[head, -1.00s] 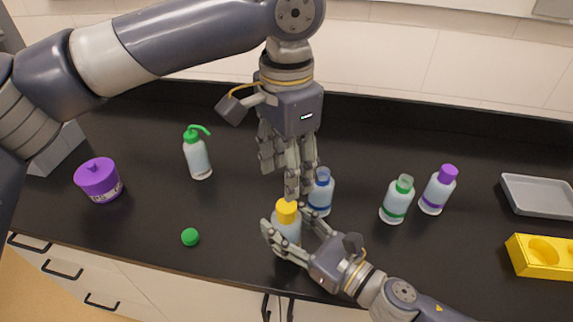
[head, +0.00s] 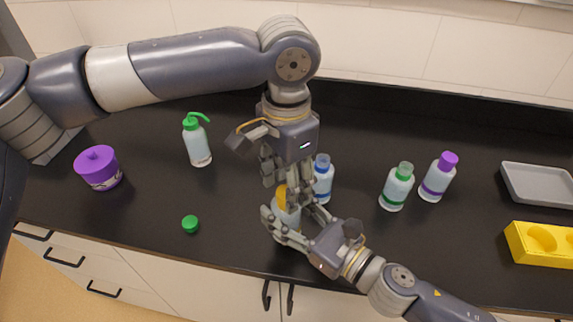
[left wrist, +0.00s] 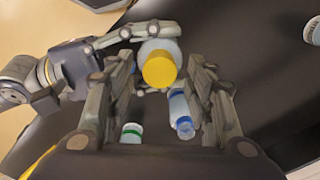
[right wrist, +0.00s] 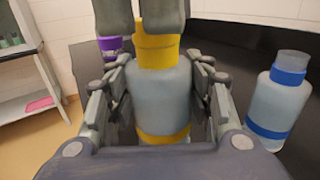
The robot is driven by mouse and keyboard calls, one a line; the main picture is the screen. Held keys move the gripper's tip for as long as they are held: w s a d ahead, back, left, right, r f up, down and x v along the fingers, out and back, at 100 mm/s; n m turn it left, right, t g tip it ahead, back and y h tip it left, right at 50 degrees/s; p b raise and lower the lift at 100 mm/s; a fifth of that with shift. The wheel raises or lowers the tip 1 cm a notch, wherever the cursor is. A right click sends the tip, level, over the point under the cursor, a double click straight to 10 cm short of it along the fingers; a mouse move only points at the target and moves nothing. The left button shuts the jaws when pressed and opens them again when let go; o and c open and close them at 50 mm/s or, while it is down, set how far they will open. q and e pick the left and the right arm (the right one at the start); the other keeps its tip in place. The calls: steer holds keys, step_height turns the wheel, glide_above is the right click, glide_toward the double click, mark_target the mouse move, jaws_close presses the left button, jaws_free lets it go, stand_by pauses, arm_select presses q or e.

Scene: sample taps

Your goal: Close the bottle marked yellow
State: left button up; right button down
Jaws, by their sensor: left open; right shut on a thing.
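The bottle marked yellow (right wrist: 160,98) has a pale body with a yellow band low down, and it stands upright. Its yellow cap (left wrist: 159,70) sits on the neck; whether it is tight I cannot tell. My right gripper (head: 281,222) is shut on the bottle's body from the side. My left gripper (head: 284,192) points down from above with its fingers open around or just above the cap. In the right wrist view the left fingers (right wrist: 138,18) reach down at the cap, hiding part of it.
A blue-banded bottle (head: 323,180) stands close behind and right. A green-banded bottle (head: 397,187) and a purple-capped bottle (head: 438,178) stand further right. A loose green cap (head: 190,224), a wash bottle (head: 197,143) and a purple jar (head: 99,168) are left. A grey tray (head: 540,186) and yellow rack (head: 520,240) are far right.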

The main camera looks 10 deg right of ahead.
arm_select(q)
steer(key=shift+f, duration=0.5)
steer(key=c, duration=1.2)
steer(key=shift+o, duration=0.2)
steer(key=m, duration=0.5)
steer(key=shift+m, duration=0.3)
jaws_close()
steer(key=o, duration=1.2)
jaws_free()
